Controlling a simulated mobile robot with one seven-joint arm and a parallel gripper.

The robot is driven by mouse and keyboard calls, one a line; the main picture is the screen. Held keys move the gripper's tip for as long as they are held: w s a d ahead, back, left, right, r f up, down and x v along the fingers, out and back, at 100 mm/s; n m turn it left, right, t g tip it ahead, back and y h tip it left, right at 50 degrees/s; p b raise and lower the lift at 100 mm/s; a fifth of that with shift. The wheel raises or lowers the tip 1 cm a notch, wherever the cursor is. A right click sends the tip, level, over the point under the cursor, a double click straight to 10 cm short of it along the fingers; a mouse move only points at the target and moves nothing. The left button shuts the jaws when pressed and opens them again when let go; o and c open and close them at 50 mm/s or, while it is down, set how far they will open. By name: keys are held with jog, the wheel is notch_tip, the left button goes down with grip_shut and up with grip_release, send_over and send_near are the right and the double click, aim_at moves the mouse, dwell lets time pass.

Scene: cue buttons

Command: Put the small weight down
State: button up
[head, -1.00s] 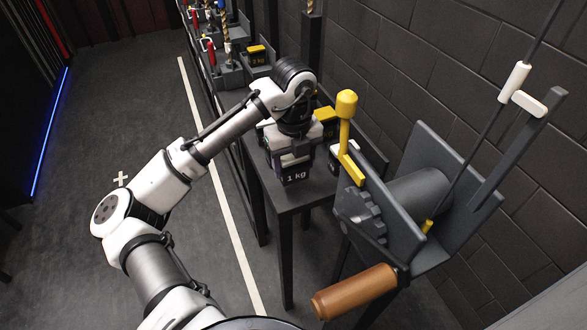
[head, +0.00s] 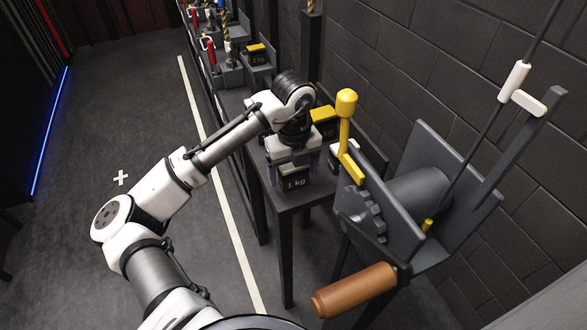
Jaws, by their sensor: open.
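The small dark weight marked 1 kg (head: 295,184) stands upright on the near part of the dark table (head: 293,204), close to its front edge. My gripper (head: 293,172) is directly above and around it, pointing down, with its fingers spread to either side of the weight. The jaws are open. The weight's top is hidden under the gripper. Whether a finger still touches its sides is too small to tell.
A yellow-topped weight (head: 325,116) stands just behind my gripper. Right of the table is a grey winch (head: 405,205) with a yellow lever (head: 346,125) and brown handle (head: 354,291). More weights and tools line the back. The floor at left is clear.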

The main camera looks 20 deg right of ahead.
notch_tip(320, 180, up, 12)
jog(key=shift+r+b, duration=0.2)
jog(key=shift+b, duration=0.1)
dwell(0.3)
